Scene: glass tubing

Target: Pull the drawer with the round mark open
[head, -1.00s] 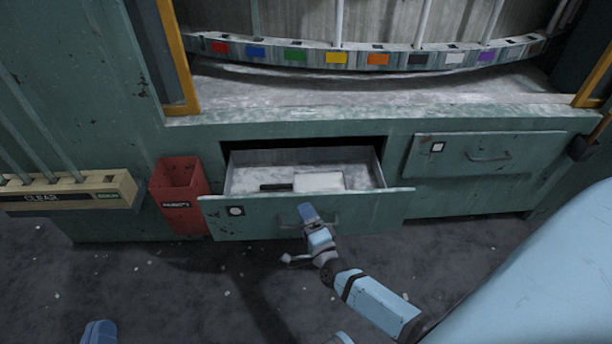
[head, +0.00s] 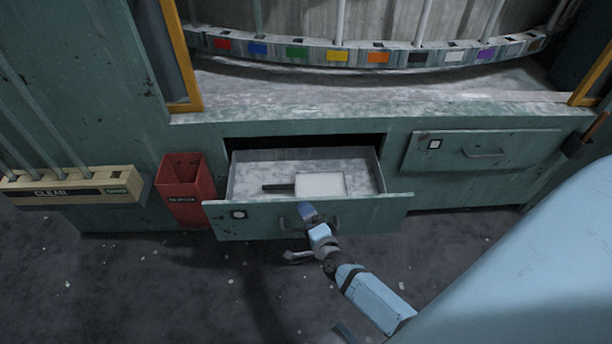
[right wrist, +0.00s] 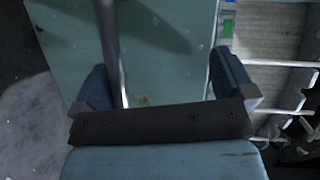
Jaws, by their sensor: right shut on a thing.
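The drawer with the round mark (head: 265,223) stands partly open under the cabinet's ledge, its pale round mark on a dark square (head: 238,214) at the left of its front. Inside lie a white block (head: 320,184) and a dark bar (head: 277,188). My right gripper (head: 308,213) is at the drawer's handle (head: 337,219), in front of the drawer. In the right wrist view the handle bar (right wrist: 110,45) runs between the fingers of my right gripper (right wrist: 165,85), close to the left finger. The gripper is shut on the handle. My left gripper is out of view.
A second, closed drawer with a square mark (head: 480,152) is to the right. A red bin (head: 184,190) stands close by the open drawer's left end. A cream rack with rods (head: 70,188) is farther left. The dark floor (head: 140,290) in front is mostly clear.

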